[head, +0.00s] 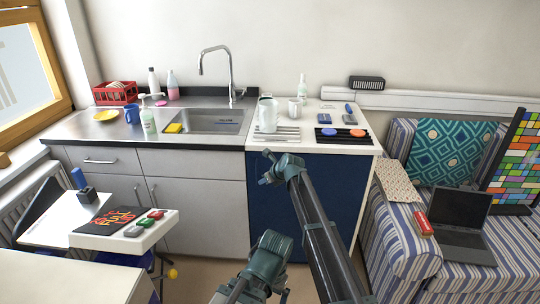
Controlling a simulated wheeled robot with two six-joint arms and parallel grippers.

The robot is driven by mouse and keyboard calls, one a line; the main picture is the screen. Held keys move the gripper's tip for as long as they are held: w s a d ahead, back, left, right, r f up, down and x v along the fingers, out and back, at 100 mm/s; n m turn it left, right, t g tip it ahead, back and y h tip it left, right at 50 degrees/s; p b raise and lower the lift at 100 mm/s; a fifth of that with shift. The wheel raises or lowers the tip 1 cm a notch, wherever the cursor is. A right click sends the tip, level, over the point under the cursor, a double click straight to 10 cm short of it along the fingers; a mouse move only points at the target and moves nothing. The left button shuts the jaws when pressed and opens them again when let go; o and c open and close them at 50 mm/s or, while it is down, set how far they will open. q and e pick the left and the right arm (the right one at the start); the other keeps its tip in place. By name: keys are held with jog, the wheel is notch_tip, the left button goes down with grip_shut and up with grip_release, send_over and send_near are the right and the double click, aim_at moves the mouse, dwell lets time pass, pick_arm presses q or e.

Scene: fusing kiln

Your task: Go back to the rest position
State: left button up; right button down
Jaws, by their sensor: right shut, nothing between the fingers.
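My right gripper (267,168) is in the middle of the head view, at the end of my long dark arm reaching up from the bottom right. It is in front of the dark blue cabinet front (318,205), below the counter edge in the picture, and shut with nothing in it. Part of my other arm shows at the bottom centre, but its gripper does not show.
A counter with a sink (205,122) runs along the wall, with a white pitcher (268,115) and a cup (294,108) on it. A white desk (45,280) is at lower left. A striped sofa (400,235) with a laptop (458,210) is at right.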

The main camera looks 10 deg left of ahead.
jog(key=s+d+f+n+g+h, duration=0.2)
jog(key=s+d+n, duration=0.75)
jog(key=s, duration=0.35)
jog(key=s+d+f+n+g+h, duration=0.2)
jog(key=s+d+n, duration=0.7)
jog(key=s, duration=0.4)
jog(key=s+d+f+n+g+h, duration=0.2)
jog(key=s+d+n, duration=0.6)
jog(key=s+d, duration=0.4)
jog(key=s+a+r+n+h+p, duration=0.1)
jog(key=s+a+r+n+p, duration=0.3)
jog(key=a+r+p, duration=0.7)
jog(key=shift+s+a+r+g, duration=0.3)
jog(key=shift+s+a, duration=0.45)
jog(key=shift+s, duration=0.5)
